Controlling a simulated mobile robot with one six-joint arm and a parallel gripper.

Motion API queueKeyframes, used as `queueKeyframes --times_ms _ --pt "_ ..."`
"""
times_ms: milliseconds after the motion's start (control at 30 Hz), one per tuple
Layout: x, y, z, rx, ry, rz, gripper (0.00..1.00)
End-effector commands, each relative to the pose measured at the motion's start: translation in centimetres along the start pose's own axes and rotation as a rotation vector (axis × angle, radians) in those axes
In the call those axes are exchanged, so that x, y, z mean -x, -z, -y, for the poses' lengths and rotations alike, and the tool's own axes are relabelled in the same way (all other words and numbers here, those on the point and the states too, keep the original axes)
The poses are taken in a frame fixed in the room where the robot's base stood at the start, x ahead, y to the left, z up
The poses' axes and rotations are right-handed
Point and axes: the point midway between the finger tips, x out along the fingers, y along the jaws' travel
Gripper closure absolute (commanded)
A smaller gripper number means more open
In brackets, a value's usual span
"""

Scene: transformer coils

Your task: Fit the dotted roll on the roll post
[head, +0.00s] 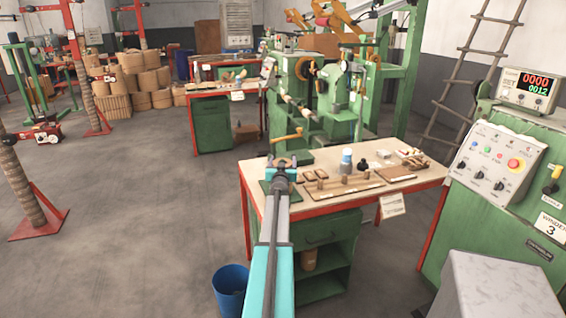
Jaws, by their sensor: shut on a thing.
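My gripper (281,163) is at the far end of my outstretched arm, over the left end of the red-edged workbench (412,177). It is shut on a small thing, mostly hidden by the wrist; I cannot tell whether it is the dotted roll. Small brown pieces (310,177) stand on the bench just right of the gripper. A wooden board (335,192) with short upright pieces lies in front of them. I cannot tell which upright is the roll post. No dots can be made out on anything at this size.
A blue-and-white bottle (346,160) stands behind the board, with small white items (383,154) to its right. A green mat (266,187) lies at the bench's left end. A green winding machine (335,95) stands behind. A blue bin (230,286) is on the floor.

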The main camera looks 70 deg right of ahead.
Motion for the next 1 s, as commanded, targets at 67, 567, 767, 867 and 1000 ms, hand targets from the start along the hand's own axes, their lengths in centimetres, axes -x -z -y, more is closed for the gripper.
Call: queueKeyframes --times_ms 67,567,767,867,1000 --pt "-0.01 0.13 -0.01 0.000 -0.001 -0.004 0.95" --pt "0.00 0.04 0.01 0.000 0.000 -0.002 0.11" --pt "0.02 -0.23 0.04 0.000 0.001 0.003 0.11" --pt "0.15 -0.19 0.04 0.000 0.001 0.002 0.11" --pt "0.65 -0.16 0.04 0.000 0.001 0.001 0.11"
